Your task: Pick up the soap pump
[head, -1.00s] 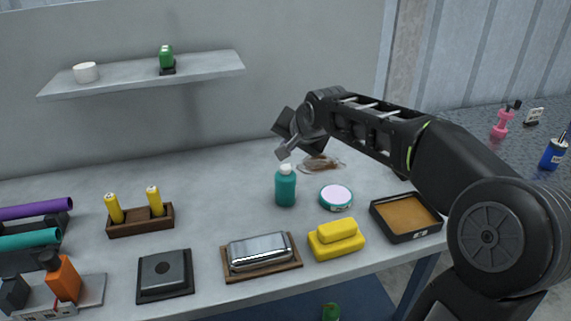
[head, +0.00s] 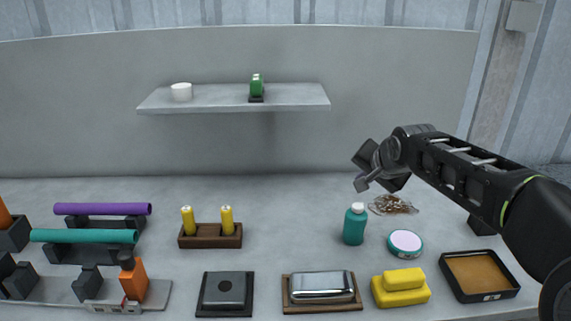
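No thing that I can surely name as the soap pump shows in the head view now. A teal bottle with a white cap (head: 354,225) stands upright on the table, right of the middle. An orange bottle-like thing with a dark top (head: 133,280) stands at the front left. My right gripper (head: 362,172) is above the table, up and slightly right of the teal bottle and apart from it. Nothing shows held in it, but its finger gap is not clear. My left gripper is not in view.
Near the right gripper are a brown stringy clump (head: 393,205), a round tin (head: 405,243), yellow blocks (head: 400,288) and a shallow tray (head: 449,267). A wall shelf (head: 235,98) hangs behind. The table's back middle (head: 260,192) is clear.

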